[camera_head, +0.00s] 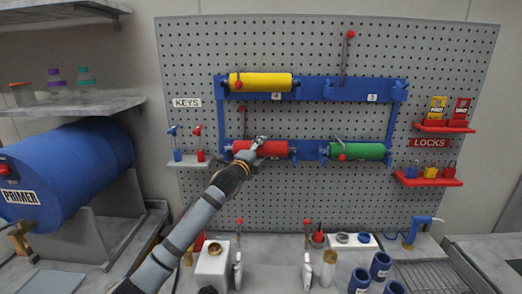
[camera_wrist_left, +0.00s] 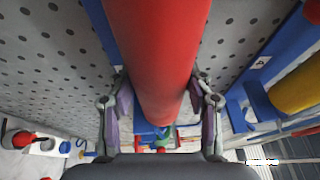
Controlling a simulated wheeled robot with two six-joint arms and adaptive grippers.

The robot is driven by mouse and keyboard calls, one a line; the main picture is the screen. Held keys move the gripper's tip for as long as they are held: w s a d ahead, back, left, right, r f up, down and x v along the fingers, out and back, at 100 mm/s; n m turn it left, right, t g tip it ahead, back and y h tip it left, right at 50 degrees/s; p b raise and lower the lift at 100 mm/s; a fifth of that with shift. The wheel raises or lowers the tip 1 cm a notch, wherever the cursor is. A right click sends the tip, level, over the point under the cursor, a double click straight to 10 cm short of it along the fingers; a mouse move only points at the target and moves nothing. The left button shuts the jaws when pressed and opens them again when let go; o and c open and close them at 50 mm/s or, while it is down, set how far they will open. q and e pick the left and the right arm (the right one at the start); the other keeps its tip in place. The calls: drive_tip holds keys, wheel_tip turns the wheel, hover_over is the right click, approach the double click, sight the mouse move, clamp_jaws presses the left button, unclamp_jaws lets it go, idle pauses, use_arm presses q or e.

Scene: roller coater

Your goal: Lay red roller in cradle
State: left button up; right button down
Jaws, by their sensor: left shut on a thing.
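The red roller (camera_head: 272,149) lies level at the lower left of the blue wall frame (camera_head: 318,92). My left gripper (camera_head: 258,146) is at its left half, shut on it. In the left wrist view the red roller (camera_wrist_left: 157,60) runs between the two fingers of my left gripper (camera_wrist_left: 158,100), one on each side. Whether the roller's ends rest in the frame is too small to tell. Two pale uprights, left (camera_head: 238,271) and right (camera_head: 307,272), stand on the bench below; I cannot tell whether they form the cradle. My right gripper is not in view.
A yellow roller (camera_head: 262,82) sits above and a green roller (camera_head: 358,151) to the right. Red-knobbed levers, one at upper right (camera_head: 350,35), stand around the frame. Blue cups (camera_head: 380,266) crowd the bench's right. A blue drum (camera_head: 70,172) is at left.

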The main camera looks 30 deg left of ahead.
use_arm(q)
drive_tip(key=shift+f, duration=0.25)
drive_tip(key=o, duration=1.2)
drive_tip(key=shift+c, duration=0.2)
drive_tip(key=shift+s+f, duration=0.1)
